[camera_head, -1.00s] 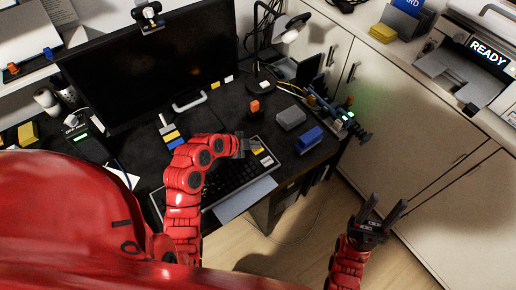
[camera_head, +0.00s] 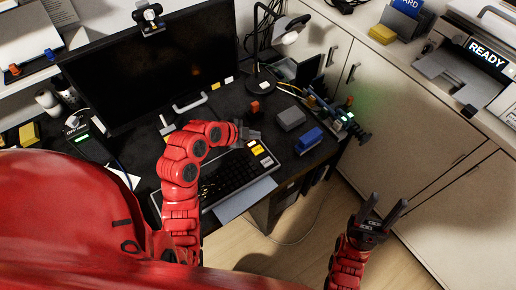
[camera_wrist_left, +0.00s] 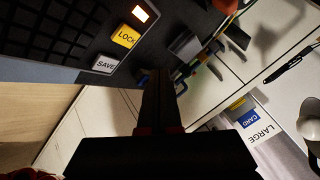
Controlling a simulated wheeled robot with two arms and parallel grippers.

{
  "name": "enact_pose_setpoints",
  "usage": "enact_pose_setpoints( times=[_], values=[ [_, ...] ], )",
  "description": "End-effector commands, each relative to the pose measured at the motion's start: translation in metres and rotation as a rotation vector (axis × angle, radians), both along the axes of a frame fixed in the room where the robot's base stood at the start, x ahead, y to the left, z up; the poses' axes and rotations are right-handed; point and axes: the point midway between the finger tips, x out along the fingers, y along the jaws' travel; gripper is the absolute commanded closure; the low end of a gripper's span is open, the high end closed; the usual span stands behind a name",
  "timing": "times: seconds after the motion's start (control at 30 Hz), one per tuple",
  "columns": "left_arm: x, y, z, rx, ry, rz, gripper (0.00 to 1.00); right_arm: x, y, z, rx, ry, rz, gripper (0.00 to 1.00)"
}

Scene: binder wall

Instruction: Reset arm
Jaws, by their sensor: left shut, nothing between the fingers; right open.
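My left arm is red and reaches in over the desk. Its gripper (camera_head: 248,133) is shut and empty above the far right part of the keyboard (camera_head: 232,175). In the left wrist view the shut fingers (camera_wrist_left: 158,98) point away from the camera, beside the yellow LOCK key (camera_wrist_left: 126,37) and the white SAVE key (camera_wrist_left: 105,64). I cannot tell whether the fingertips touch anything. My right gripper (camera_head: 383,213) is open and empty, over the floor to the right of the desk.
A large monitor (camera_head: 150,65) stands behind the keyboard. A grey block (camera_head: 291,118), a blue stapler-like object (camera_head: 308,140) and an orange object (camera_head: 254,106) lie at the desk's right. A lamp (camera_head: 288,35) and white cabinets (camera_head: 400,130) stand beyond.

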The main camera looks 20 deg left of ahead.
Motion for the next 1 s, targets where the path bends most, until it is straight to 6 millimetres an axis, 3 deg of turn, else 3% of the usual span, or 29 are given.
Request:
enact_pose_setpoints(
  times=[0.17,0.73,0.87,1.0],
  values=[
    [0.0,0.0,0.009,0.001,0.002,-0.001,1.0,0.0,0.0,0.002,0.0,0.0,0.0,0.5],
    [0.003,0.001,0.01,-0.008,-0.007,0.016,1.0,0.0,0.0,0.001,0.0,0.0,0.0,0.5],
    [0.025,0.007,0.018,-0.075,-0.082,0.131,1.0,0.0,0.0,0.001,0.0,0.0,0.0,0.5],
    [0.061,0.031,0.033,-0.217,-0.249,0.37,1.0,0.0,0.0,0.001,0.0,0.0,0.0,0.5]
  ],
)
